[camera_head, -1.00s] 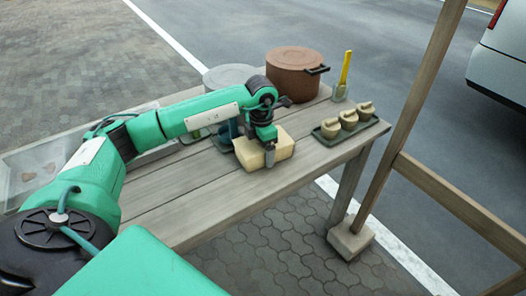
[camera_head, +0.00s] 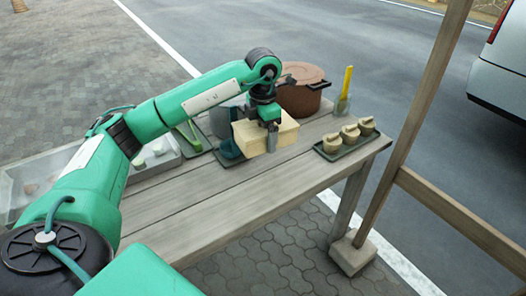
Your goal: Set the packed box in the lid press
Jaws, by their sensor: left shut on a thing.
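The packed box (camera_head: 287,136), a pale tan block, is held in my left gripper (camera_head: 268,128). The gripper comes down on the box from above, and one finger shows against its near side. The box looks raised above the wooden table (camera_head: 215,210), roughly level. A dark teal device (camera_head: 229,151), which looks like the lid press, stands on the table just left of and behind the box. The box and gripper hide part of it. My right gripper is out of view.
A brown lidded pot (camera_head: 306,95) stands behind the box. A jar with a yellow-handled tool (camera_head: 345,88) is to its right. A green tray (camera_head: 348,146) holds three tan pieces. A pale bin (camera_head: 22,181) is at left. The table's front is clear.

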